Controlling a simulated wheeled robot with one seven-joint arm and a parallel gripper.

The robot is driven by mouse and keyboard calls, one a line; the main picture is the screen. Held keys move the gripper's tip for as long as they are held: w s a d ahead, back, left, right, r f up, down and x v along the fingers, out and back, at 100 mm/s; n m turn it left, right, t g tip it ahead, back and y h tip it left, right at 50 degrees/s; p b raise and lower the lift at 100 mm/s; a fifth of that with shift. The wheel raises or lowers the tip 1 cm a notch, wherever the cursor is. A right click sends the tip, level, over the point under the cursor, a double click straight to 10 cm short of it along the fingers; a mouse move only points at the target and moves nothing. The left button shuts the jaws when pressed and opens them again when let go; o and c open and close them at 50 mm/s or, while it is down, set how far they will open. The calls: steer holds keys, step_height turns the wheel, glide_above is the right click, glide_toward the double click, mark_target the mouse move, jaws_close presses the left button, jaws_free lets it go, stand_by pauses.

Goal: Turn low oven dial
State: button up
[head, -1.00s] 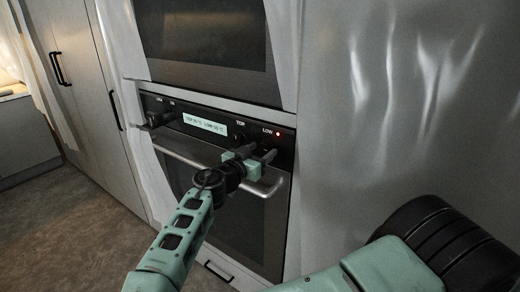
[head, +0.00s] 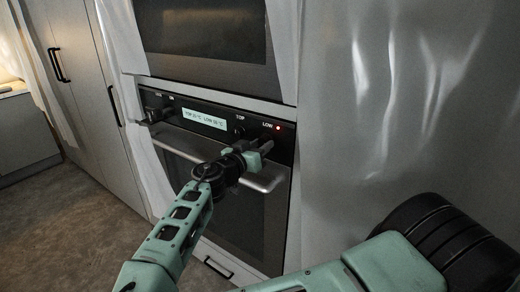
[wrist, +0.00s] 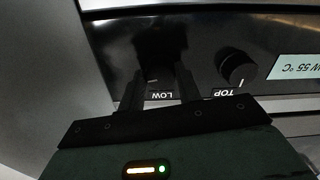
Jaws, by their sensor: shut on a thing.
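The low oven dial (wrist: 158,76) is a dark knob by the LOW label in the wrist view, mostly in shadow between my fingers. My gripper (wrist: 160,85) is shut on it, with one finger on either side. In the head view my gripper (head: 264,146) reaches the right end of the oven's black control panel (head: 180,104) and hides the low dial. A red light (head: 277,127) glows beside the LOW label. The lit display (head: 204,119) shows top and low temperatures; the wrist view shows the low one as 55 °C (wrist: 299,68), upside down.
The top dial (wrist: 238,69) sits beside my gripper, apart from it. The oven's bar handle (head: 262,184) runs just below my gripper. Another dial (head: 153,115) is at the panel's left end. A plain light wall (head: 350,150) stands right of the oven.

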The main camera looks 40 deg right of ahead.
steer(key=n+b, duration=0.1)
steer(key=n, duration=0.2)
steer(key=shift+n, duration=0.3)
steer(key=n, duration=0.4)
steer(key=shift+r+n, duration=0.1)
steer(key=shift+n, duration=0.2)
steer(key=n, duration=0.4)
steer(key=shift+r+p, duration=0.1)
steer(key=shift+p, duration=0.2)
steer(key=shift+n+p, duration=0.5)
steer(key=shift+n, duration=1.3)
steer(key=o, duration=1)
steer(key=shift+c, duration=0.2)
steer(key=b+v, duration=0.5)
steer(key=v, duration=1.2)
steer(key=shift+a, duration=0.2)
